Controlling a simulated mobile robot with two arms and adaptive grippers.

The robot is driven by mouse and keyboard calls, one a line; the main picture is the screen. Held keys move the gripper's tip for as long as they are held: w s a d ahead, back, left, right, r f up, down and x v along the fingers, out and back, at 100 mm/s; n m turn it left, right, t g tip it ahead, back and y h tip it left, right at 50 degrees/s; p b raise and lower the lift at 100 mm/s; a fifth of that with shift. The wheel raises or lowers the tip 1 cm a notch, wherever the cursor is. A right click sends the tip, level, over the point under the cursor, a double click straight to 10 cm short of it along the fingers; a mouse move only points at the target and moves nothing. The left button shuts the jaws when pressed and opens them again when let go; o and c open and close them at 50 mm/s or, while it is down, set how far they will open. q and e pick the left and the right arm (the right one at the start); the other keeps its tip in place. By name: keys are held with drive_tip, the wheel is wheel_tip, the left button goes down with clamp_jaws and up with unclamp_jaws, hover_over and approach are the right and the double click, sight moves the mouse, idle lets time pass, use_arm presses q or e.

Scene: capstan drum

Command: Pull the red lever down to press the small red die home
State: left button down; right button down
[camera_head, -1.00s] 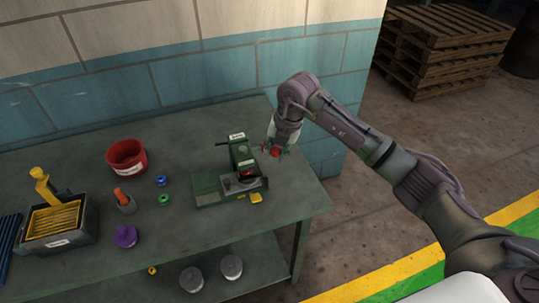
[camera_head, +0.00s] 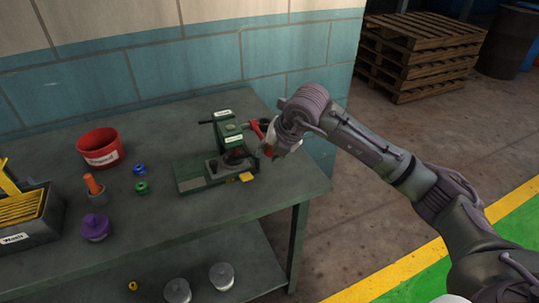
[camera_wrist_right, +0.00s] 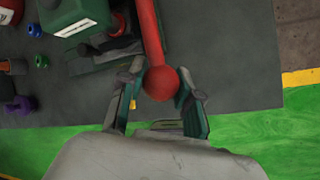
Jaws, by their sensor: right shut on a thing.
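A green arbor press (camera_head: 228,130) with white labels stands on the dark workbench. The red lever (camera_head: 256,126) leaves its right side and slopes down to my right gripper (camera_head: 270,150). In the right wrist view, the red lever (camera_wrist_right: 149,35) ends in a red ball knob (camera_wrist_right: 161,83) between the two fingers of my right gripper (camera_wrist_right: 156,98). The gripper is shut on this knob. A dark red round piece, likely the small red die (camera_head: 236,156), sits low in the press under its head; how deep it sits is hard to tell. My left gripper is out of view.
Left of the press on the bench (camera_head: 130,245) are a red bin (camera_head: 100,150), blue and green small parts, a purple knob (camera_head: 95,228) and a grey box (camera_head: 30,225). A yellow piece (camera_head: 246,177) lies at the press's front. The bench's right end is mostly clear.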

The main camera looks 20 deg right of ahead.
drive_tip(key=shift+s+f+b, duration=0.1)
drive_tip(key=shift+f+b, duration=0.2)
drive_tip(key=shift+f, duration=0.5)
drive_tip(key=shift+d, duration=0.1)
drive_tip(key=c, duration=1.2)
unclamp_jaws()
drive_tip(key=o, duration=0.4)
drive_tip(key=shift+w, duration=0.2)
drive_tip(key=shift+r, duration=0.1)
drive_tip(key=shift+s+r, duration=0.1)
drive_tip(key=shift+r, duration=0.15)
drive_tip(key=v, duration=1.1)
drive_tip(key=shift+s+d+r, duration=0.1)
drive_tip(key=shift+r, duration=0.2)
